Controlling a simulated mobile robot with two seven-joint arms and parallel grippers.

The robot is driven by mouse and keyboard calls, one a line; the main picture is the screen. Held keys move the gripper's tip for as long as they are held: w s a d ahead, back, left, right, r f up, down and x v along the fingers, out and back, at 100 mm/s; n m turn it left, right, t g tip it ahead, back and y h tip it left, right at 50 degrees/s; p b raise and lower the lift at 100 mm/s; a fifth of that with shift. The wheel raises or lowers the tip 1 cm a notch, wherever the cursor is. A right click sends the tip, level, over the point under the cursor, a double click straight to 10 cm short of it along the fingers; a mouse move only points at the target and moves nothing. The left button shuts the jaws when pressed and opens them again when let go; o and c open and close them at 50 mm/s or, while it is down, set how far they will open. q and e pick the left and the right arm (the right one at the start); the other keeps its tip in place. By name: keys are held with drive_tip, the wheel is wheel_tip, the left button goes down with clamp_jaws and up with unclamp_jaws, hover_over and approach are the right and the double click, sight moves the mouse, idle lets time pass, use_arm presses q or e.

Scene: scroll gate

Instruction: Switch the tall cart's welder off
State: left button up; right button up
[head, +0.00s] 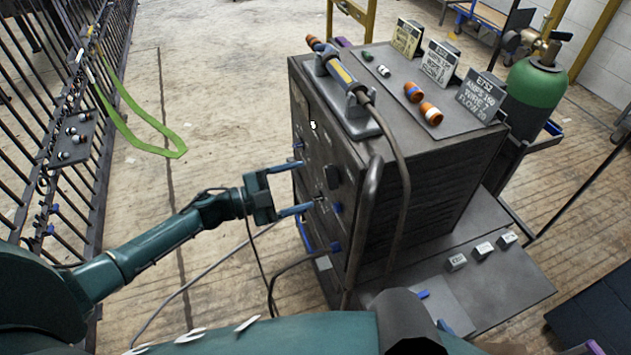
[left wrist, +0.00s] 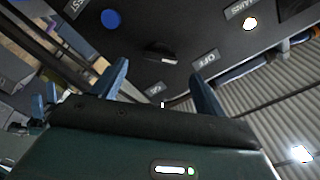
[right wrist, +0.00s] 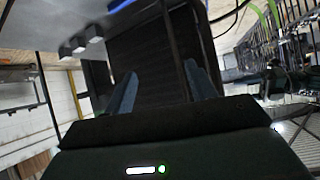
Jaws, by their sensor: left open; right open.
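The tall cart's welder (head: 430,170) is a dark box with its control face on the left side. In the head view my left gripper (head: 291,188) is open beside that face, one finger above the other. In the left wrist view a dark switch knob (left wrist: 160,52) with a pale tip lies ahead of the open fingers (left wrist: 160,85), apart from them. An OFF label (left wrist: 205,60) is to its right and another label (left wrist: 155,90), probably ON, is below it. My right gripper (right wrist: 160,90) is open and empty, facing a dark ribbed panel (right wrist: 148,60).
A torch (head: 345,75) lies on the welder's top, near orange cups (head: 430,113) and setting cards (head: 480,95). A green gas bottle (head: 535,82) stands behind. Cables hang below my left gripper. A barred gate (head: 85,120) is at left; floor (head: 215,80) between is mostly clear.

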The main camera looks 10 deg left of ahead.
use_arm(q)
drive_tip(key=v, duration=0.7)
drive_tip(key=shift+s+a+b, duration=0.15)
drive_tip(key=shift+a+b, duration=0.05)
drive_tip(key=shift+b, duration=0.2)
drive_tip(key=s+d+f+n+t+y, duration=0.3)
drive_tip(key=s+d+n+t+y, duration=0.15)
drive_tip(key=d+n, duration=0.3)
drive_tip(key=s+f+n+g+y, duration=0.2)
drive_tip(key=s+n+y, duration=0.1)
drive_tip(key=s+n, duration=0.2)
drive_tip(key=s+f+n+g+y+p, duration=0.1)
drive_tip(key=s+f+n+g+y, duration=0.1)
drive_tip(key=s, duration=0.5)
drive_tip(key=f+n+y, duration=0.1)
drive_tip(key=n+y, duration=0.1)
drive_tip(key=n, duration=0.1)
drive_tip(key=shift+s+d, duration=0.3)
drive_tip(key=shift+f+n, duration=0.1)
drive_tip(key=shift+n, duration=0.15)
